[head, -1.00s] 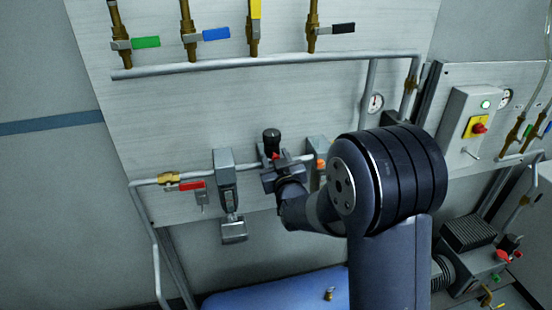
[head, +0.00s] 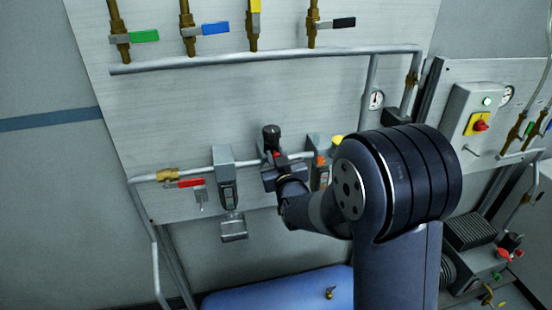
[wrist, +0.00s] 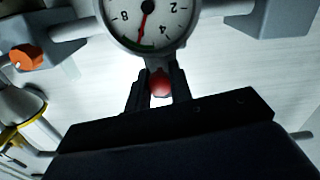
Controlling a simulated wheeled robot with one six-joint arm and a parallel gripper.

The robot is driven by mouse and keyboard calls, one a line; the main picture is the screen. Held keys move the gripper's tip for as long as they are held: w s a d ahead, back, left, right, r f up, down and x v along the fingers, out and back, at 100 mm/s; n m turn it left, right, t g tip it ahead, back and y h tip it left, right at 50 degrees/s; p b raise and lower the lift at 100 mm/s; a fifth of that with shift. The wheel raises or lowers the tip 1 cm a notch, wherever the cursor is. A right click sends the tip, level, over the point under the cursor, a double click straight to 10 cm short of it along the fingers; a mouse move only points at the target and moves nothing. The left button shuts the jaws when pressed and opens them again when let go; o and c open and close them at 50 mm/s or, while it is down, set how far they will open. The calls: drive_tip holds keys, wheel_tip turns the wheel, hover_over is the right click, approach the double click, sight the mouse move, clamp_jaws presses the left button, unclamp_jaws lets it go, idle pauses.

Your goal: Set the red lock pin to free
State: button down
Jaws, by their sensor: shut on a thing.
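The red lock pin (wrist: 160,84) shows as a round red knob between the two dark fingers of my gripper (wrist: 159,76) in the wrist view. The fingers are shut on it. It sits just below a round dial gauge (wrist: 148,18). In the head view a small red spot of the pin (head: 277,153) shows at my gripper (head: 274,160), in front of the lower pipe on the panel. The pin's shaft and any free or locked marking are hidden or too small to read.
A grey block with an orange knob (wrist: 26,57) is close to my gripper; the knob also shows in the head view (head: 320,160). Left along the lower pipe are a grey bracket (head: 224,175) and a red valve handle (head: 191,183).

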drive_tip(key=shift+s+d+b, duration=0.15)
drive_tip(key=shift+s+b, duration=0.35)
drive_tip(key=shift+s, duration=0.05)
drive_tip(key=c, duration=1.3)
unclamp_jaws()
drive_tip(key=shift+o, duration=0.2)
drive_tip(key=shift+s, duration=0.1)
drive_tip(key=b+v, duration=0.3)
drive_tip(key=v, duration=0.7)
drive_tip(key=shift+s, duration=0.4)
drive_tip(key=shift+w+d+r, duration=0.1)
drive_tip(key=p+x, duration=0.3)
drive_tip(key=x, duration=0.8)
